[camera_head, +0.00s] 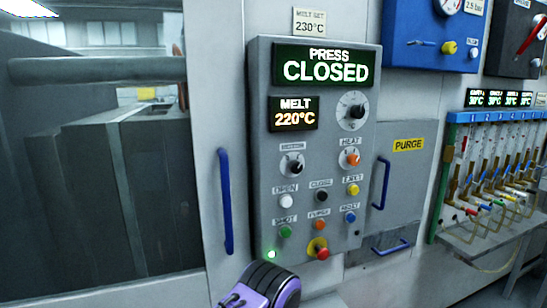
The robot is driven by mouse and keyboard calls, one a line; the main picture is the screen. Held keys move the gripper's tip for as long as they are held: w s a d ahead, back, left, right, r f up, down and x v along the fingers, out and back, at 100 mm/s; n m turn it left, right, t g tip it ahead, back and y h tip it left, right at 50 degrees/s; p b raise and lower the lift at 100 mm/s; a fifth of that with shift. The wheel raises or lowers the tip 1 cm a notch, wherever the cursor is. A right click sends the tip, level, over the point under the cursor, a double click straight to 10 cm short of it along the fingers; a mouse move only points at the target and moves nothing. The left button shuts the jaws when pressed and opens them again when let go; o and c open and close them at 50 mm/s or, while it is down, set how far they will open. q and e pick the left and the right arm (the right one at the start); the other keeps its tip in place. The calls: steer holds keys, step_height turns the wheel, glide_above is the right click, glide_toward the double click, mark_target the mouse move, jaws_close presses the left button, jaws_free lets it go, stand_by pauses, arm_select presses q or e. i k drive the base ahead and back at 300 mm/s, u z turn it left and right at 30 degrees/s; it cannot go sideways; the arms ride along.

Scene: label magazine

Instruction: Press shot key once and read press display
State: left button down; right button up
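The press control panel (318,150) is a grey box on the wall in the middle of the view. Its press display (323,65) reads "PRESS CLOSED" in white on dark green. The green shot key (285,232) sits at the lower left of the panel, under a SHOT label. A bright green lamp (271,254) glows below and left of it. A purple and black part of one of my arms (268,285) shows at the bottom edge, below the panel; I cannot tell which arm. No gripper fingers are clearly visible.
The melt display (294,114) reads 220°C; the plate above the panel (309,22) reads 230°C. Other keys include an orange purge key (320,224) and a red knob (321,254). Blue handles (226,200) flank the panel. A rack of tubes (492,165) stands right.

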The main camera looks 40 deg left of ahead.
mark_target(285, 232)
steer(key=u, duration=0.65)
steer(key=k, duration=0.45)
steer(key=u, duration=0.25)
steer(key=i, duration=0.55)
steer(key=u, duration=0.05)
